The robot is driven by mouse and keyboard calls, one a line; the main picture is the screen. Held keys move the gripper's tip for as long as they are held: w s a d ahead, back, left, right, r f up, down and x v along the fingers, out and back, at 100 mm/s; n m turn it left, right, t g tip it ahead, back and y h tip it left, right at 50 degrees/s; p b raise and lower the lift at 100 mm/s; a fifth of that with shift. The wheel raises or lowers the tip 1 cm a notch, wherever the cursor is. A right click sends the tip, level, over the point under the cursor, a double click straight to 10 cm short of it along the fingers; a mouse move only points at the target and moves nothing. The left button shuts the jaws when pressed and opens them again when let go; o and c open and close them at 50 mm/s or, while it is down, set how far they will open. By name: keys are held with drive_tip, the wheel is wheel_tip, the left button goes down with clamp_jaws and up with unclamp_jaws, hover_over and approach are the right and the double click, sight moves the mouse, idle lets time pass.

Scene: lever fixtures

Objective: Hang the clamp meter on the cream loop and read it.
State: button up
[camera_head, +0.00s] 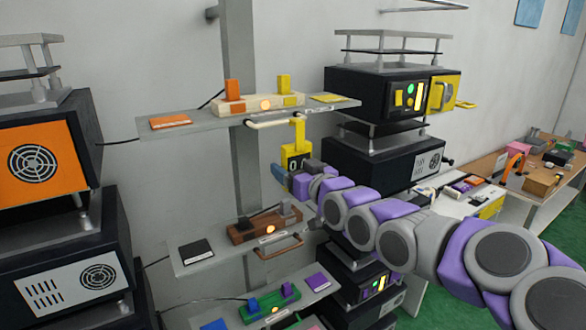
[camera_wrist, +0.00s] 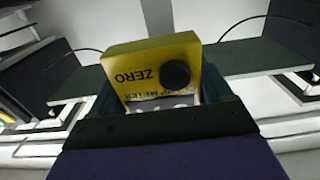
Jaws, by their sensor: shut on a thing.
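The yellow clamp meter (camera_head: 291,151) is upright in the head view, its hook-like top pointing up and its dark display showing light digits, partly covered. My gripper (camera_head: 297,173) is shut on its lower part. In the wrist view the meter (camera_wrist: 150,62) shows upside-down "ZERO" lettering and a black knob, held between my dark fingers. The cream loop (camera_head: 270,124) sticks out from the front of the upper shelf, under a cream block. The meter's hook overlaps the loop's right part; I cannot tell whether it is around the bar or in front of it.
A grey upper shelf (camera_head: 190,133) carries the cream block with orange and yellow levers. A lower shelf (camera_head: 196,252) has a brown block with a brown loop (camera_head: 281,247). Black cabinets stand left (camera_head: 60,190) and right (camera_head: 372,165), close to my arm.

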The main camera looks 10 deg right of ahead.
drive_tip(key=f+p+x, duration=0.1)
drive_tip(key=p+x, duration=0.3)
drive_tip(key=x, duration=0.3)
drive_tip(key=shift+w+p, duration=0.25)
drive_tip(key=shift+p, duration=0.15)
idle(0.3)
drive_tip(key=shift+d, duration=0.1)
drive_tip(key=o, duration=1.1)
